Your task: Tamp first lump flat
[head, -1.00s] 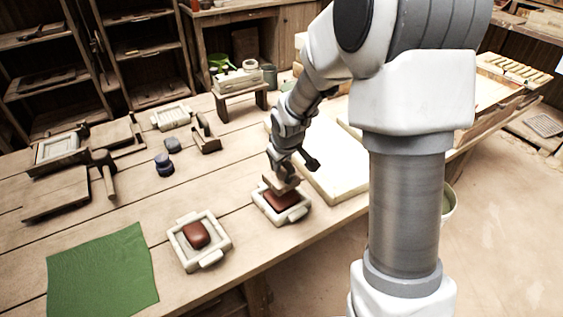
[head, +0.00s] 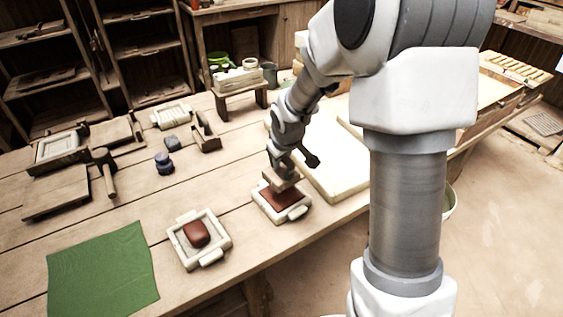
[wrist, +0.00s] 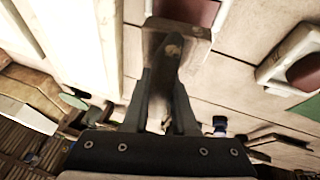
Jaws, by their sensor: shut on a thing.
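My gripper (head: 281,166) is shut on a wooden tamper (head: 281,181), a flat block with a grip. In the wrist view the fingers (wrist: 166,78) close around the tamper (wrist: 193,28). The tamper is over the right mould (head: 296,213), a pale frame holding red-brown clay (head: 283,200). This clay looks flat and spread toward the frame's walls; the tamper hides its back part. I cannot tell whether they touch. The left mould (head: 217,257) holds a rounded lump (head: 196,233); both also show in the wrist view, the mould (wrist: 268,72) and lump (wrist: 308,70).
A pale slab (head: 335,175) lies right of the right mould. A green cloth (head: 100,268) lies at front left. A mallet (head: 104,170), dark blue jars (head: 164,165) and a small stand (head: 240,88) are farther back. Bare table surrounds the moulds.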

